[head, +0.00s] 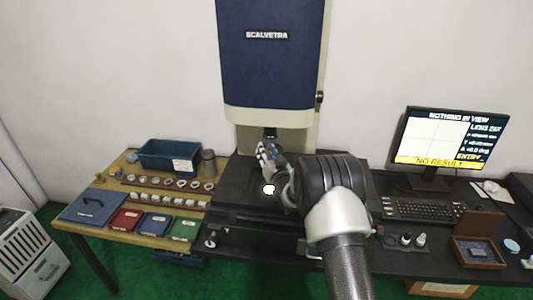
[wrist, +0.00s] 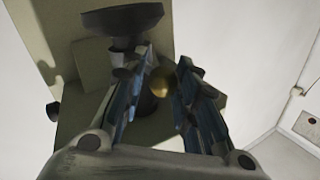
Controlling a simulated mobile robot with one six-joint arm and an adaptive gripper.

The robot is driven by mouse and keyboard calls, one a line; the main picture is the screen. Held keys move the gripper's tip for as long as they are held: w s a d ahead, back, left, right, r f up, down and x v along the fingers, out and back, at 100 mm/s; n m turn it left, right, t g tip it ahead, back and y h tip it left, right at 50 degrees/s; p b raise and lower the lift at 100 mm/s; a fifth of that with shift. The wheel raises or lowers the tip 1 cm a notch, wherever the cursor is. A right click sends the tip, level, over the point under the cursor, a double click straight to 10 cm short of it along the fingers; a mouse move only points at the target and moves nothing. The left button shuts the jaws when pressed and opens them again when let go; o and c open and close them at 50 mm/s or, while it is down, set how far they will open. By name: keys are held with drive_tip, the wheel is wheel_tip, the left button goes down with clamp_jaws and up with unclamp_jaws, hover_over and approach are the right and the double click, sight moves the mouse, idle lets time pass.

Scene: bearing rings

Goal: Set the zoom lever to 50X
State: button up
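The blue and cream SCALVETRA machine (head: 270,60) stands against the wall, with a dark lens barrel (head: 270,133) under its head. In the wrist view a round brass-coloured knob (wrist: 161,83), seemingly the zoom lever's end, shows between my fingers, beside dark cylindrical lens parts (wrist: 122,20). My gripper (wrist: 166,62) is open, one finger on each side of the knob with narrow gaps; contact cannot be told. In the head view my gripper (head: 264,150) is just below the lens barrel, and the lever is hidden. The lever's scale marks are not legible.
The monitor (head: 450,138) reads NOTHING IN VIEW and NO RESULT; its lens line is too small to read surely. A keyboard (head: 425,210) and wooden box (head: 478,252) are right. A blue bin (head: 168,156), rings and coloured trays fill the left bench. A lit spot (head: 269,188) shows on the stage.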

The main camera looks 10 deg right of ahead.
clamp_jaws()
drive_tip(key=shift+s, duration=0.1)
idle(0.3)
drive_tip(key=shift+d+n+g+y+b, duration=0.3)
drive_tip(key=shift+d+n+y+b, duration=0.45)
drive_tip(key=shift+d+y, duration=0.5)
drive_tip(key=shift+d+n+g+y+b, duration=0.3)
drive_tip(key=shift+d+n+y+b, duration=0.4)
drive_tip(key=shift+d, duration=1.2)
drive_tip(key=shift+o, duration=1.3)
unclamp_jaws()
drive_tip(key=shift+d, duration=0.1)
drive_tip(key=shift+o, duration=0.8)
